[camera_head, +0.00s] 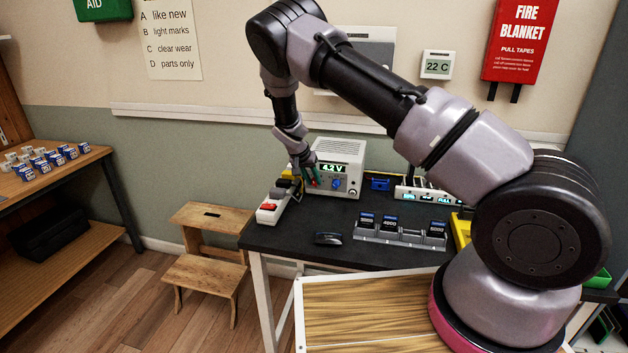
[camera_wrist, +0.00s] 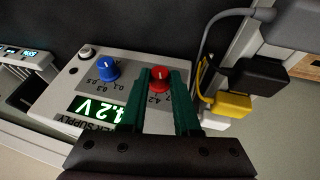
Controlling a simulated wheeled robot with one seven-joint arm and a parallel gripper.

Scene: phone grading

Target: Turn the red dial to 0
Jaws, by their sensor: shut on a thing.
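The red dial (camera_wrist: 159,79) is on the front panel of the power supply, near its right edge in the wrist view. A small part of it shows in the head view (camera_head: 314,182). My gripper (camera_wrist: 161,78) has green fingers, one on each side of the red dial, and is shut on it. The power supply (camera_head: 338,157) is a pale box on the black table, and its display (camera_head: 330,168) reads 4.2 V. Numbers printed around the red dial are partly hidden by the fingers. The dial's exact pointing is hard to tell.
A blue dial (camera_wrist: 109,69) sits beside the red one. A white power strip (camera_head: 275,203) with a red switch and plugs (camera_wrist: 263,76) stands close to the gripper. A grey battery holder (camera_head: 400,234) and a black object (camera_head: 328,239) lie in front on the table.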

